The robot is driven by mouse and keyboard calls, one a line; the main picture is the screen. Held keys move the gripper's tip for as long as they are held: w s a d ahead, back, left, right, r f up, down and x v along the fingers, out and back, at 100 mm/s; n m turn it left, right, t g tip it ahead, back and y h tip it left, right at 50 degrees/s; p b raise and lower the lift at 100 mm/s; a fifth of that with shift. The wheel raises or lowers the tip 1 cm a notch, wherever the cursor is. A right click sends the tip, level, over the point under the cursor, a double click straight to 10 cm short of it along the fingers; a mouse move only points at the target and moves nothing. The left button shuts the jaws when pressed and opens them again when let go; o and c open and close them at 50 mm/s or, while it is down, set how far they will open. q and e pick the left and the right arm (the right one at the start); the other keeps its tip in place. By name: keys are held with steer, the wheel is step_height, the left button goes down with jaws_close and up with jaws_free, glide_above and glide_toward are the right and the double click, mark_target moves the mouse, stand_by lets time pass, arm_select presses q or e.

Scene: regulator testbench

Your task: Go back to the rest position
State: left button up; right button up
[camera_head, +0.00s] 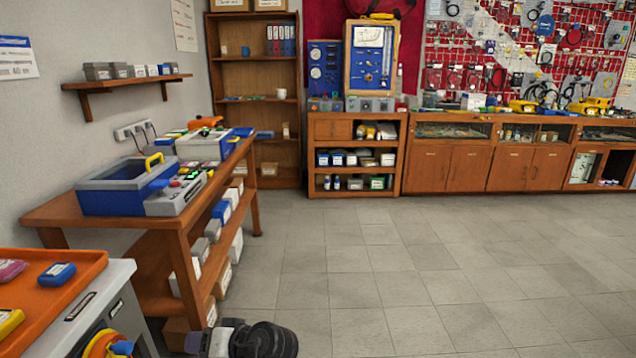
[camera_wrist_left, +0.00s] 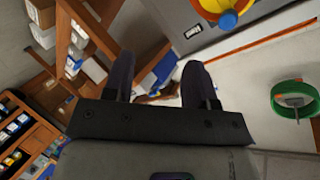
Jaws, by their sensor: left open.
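My left gripper (camera_wrist_left: 158,78) shows in the left wrist view with its two dark fingers spread apart. Nothing is between the fingers, so it is open and empty. In the head view part of my left arm, with a black ribbed section, shows at the bottom edge, beside the lower end of the wooden workbench (camera_head: 150,262). My right gripper is in neither view.
A white cabinet (camera_head: 118,300) with an orange tray (camera_head: 80,262) on top stands close at the lower left. The workbench carries a blue-and-grey case (camera_head: 120,188). Wooden cabinets (camera_head: 450,165) line the back wall. The tiled floor (camera_head: 420,270) at centre and right is clear.

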arm_select(q)
step_height(320, 180, up, 5)
steer(key=d+m+t+h, duration=0.2)
steer(key=d+t+h, duration=0.1)
steer(key=t+h, duration=0.3)
steer(key=s+d+f+m+t+h+p, duration=0.1)
steer(key=s+f+m+h+p, duration=0.2)
steer(key=s+h, duration=0.45)
steer(key=s+a+f+g+p, duration=0.1)
steer(key=s+f+g+p, duration=0.3)
steer(key=s, duration=0.7)
steer(key=s+a+f+m+g+p, duration=0.15)
steer(key=s+f, duration=0.35)
steer(key=s, duration=0.5)
steer(key=s+f+g+p, duration=0.25)
steer(key=s+f, duration=0.25)
steer(key=s, duration=0.6)
step_height(320, 180, up, 38)
steer(key=p, duration=3.8)
steer(key=shift+w+t, duration=0.2)
steer(key=shift+t, duration=0.2)
